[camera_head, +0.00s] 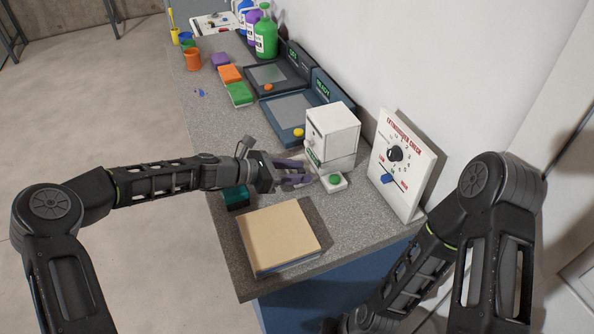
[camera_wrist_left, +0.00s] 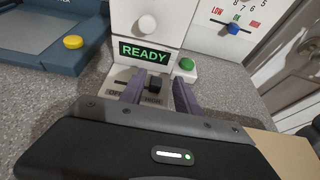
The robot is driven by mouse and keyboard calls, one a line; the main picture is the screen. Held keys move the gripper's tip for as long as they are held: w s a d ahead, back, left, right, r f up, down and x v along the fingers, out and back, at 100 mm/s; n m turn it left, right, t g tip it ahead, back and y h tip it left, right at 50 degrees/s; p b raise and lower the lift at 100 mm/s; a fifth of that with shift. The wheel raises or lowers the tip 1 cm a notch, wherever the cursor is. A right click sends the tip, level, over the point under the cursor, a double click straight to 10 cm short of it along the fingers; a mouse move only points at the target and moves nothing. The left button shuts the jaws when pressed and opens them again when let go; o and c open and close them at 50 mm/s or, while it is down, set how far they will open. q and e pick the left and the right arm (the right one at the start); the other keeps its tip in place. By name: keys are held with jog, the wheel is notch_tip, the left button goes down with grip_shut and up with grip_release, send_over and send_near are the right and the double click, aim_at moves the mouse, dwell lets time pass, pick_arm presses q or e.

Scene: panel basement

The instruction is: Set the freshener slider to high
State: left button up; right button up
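The freshener is a white box (camera_head: 332,132) near the counter's front end; in the left wrist view it bears a green READY display (camera_wrist_left: 145,53). Below the display is a horizontal slot with a black slider knob (camera_wrist_left: 154,81). Left of the knob, part of the slot shows empty; the labels under it are partly hidden by my gripper. My left gripper (camera_head: 303,172) is at the front of the box, its two purple fingers apart, one on each side of the knob. I cannot tell whether either touches it. My right gripper is out of view; only its arm shows.
A green button (camera_head: 335,180) on a white base sits beside the box. A white EXTINGUISHER CHECK panel (camera_head: 401,165) with a blue slider stands against the wall. A tan-topped book (camera_head: 279,236) and a teal block (camera_head: 236,198) lie near my left gripper.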

pick_arm(q)
notch_tip(320, 180, up, 10)
jog(key=b, duration=0.1)
dwell(0.5)
dwell(0.4)
